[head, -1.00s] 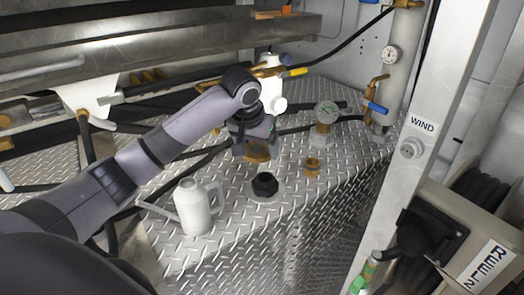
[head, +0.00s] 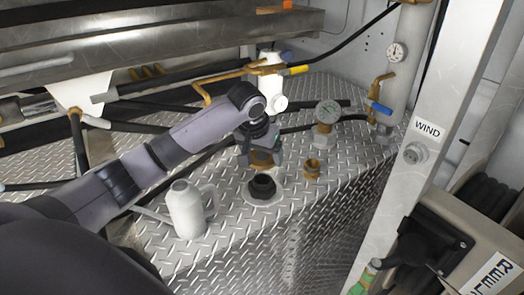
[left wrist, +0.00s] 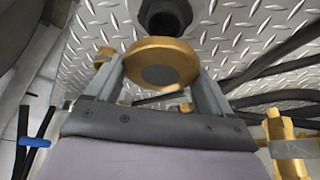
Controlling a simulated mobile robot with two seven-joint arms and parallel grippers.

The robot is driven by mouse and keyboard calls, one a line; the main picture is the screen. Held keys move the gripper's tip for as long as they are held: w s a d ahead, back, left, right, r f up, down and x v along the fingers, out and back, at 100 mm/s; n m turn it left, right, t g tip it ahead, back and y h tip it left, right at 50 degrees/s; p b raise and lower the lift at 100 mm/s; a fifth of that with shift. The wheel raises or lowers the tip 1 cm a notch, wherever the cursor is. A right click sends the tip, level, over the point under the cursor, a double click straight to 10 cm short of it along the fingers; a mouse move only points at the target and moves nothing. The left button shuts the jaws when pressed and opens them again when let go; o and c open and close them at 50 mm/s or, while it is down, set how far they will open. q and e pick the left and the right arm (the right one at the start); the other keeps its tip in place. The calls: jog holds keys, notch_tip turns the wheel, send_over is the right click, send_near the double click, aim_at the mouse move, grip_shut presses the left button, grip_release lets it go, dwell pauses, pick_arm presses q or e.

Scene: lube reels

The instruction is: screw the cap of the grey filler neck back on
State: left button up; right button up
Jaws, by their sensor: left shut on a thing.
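The filler neck (head: 262,187) is a dark, open-topped stub on a round pale flange in the tread-plate deck. Its dark mouth (left wrist: 165,14) shows at the top of the left wrist view. My left gripper (head: 261,158) is shut on a brass-coloured cap (left wrist: 162,62) with a grey disc in its middle. In the head view the cap is just behind and above the neck, overlapping its rear edge. The cap looks apart from the neck, but the exact gap cannot be told. My right gripper is not in view.
A white jug (head: 187,210) stands left of the neck. A white-bodied valve (head: 272,85) and black hoses lie behind the gripper. The deck's front is clear.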

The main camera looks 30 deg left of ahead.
pick_arm(q)
jog(key=shift+f, duration=2.5)
jog(key=shift+f, duration=0.55)
jog(key=shift+m+h, duration=1)
jog(key=shift+m, duration=1.6)
jog(key=shift+a, duration=0.1)
jog(key=shift+w+m+g+h, duration=0.1)
jog(key=shift+m+g+h, duration=0.3)
jog(key=shift+m, duration=0.9)
jog(key=shift+m+g+h, duration=0.2)
jog(key=shift+m+h, duration=0.3)
jog(key=shift+m, duration=0.8)
